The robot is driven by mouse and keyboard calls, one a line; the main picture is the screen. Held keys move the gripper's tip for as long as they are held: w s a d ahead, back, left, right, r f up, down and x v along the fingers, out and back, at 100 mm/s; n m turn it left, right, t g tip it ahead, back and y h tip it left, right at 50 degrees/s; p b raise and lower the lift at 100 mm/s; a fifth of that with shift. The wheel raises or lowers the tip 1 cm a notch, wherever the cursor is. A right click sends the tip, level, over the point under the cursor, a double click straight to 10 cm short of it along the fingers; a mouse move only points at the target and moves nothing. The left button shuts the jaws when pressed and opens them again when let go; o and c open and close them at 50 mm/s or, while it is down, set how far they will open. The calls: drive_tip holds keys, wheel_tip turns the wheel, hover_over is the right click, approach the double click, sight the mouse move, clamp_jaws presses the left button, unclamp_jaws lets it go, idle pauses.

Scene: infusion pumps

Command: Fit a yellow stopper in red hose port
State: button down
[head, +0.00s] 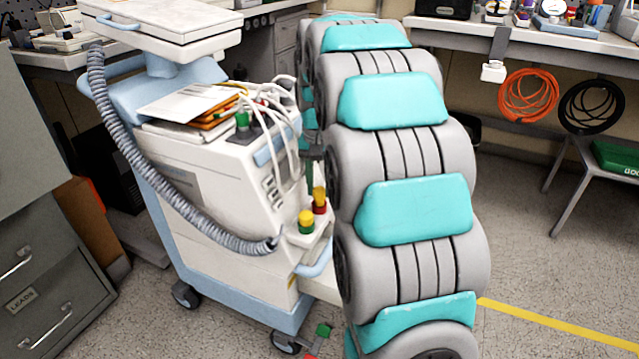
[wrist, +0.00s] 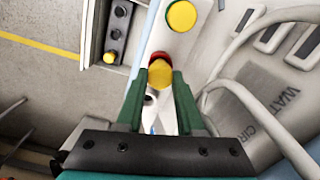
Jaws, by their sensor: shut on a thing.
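My gripper (wrist: 160,80) has green fingers, and they are shut on a yellow stopper (wrist: 161,73) in the wrist view. The red hose port (wrist: 158,57) shows right behind that stopper. In the head view the yellow stopper (head: 319,193) appears upright on top of the red port (head: 320,208); I cannot tell how deep it sits. A second yellow stopper (head: 306,216) sits on the green port (head: 306,229) beside it, also visible in the wrist view (wrist: 181,15). My arm hides most of the gripper in the head view.
The white pump machine (head: 215,190) stands on a blue-trimmed cart, with white cables (head: 265,100) hanging close to the ports. A grey corrugated hose (head: 125,145) loops at its left. In the wrist view, a dark strip (wrist: 118,35) with another yellow piece (wrist: 109,57) lies at the left.

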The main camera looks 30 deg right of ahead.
drive_tip(key=shift+f, duration=0.75)
drive_tip(key=shift+c, duration=2.2)
unclamp_jaws()
wheel_tip(320, 180, up, 7)
drive_tip(key=shift+f, duration=0.1)
drive_tip(key=shift+a+r, duration=0.1)
drive_tip(key=shift+r, duration=0.25)
drive_tip(key=s+a+f+n, duration=0.2)
drive_tip(key=s+a, duration=0.3)
drive_tip(key=s, duration=0.6)
drive_tip(key=s+a+f+n+g, duration=0.1)
drive_tip(key=s+a+f+n, duration=0.2)
drive_tip(key=s, duration=0.8)
drive_tip(key=s+a+f+n, duration=0.2)
drive_tip(key=s+a+f, duration=0.3)
drive_tip(key=s, duration=0.6)
drive_tip(key=shift+a+g, duration=0.4)
drive_tip(key=shift+a, duration=0.55)
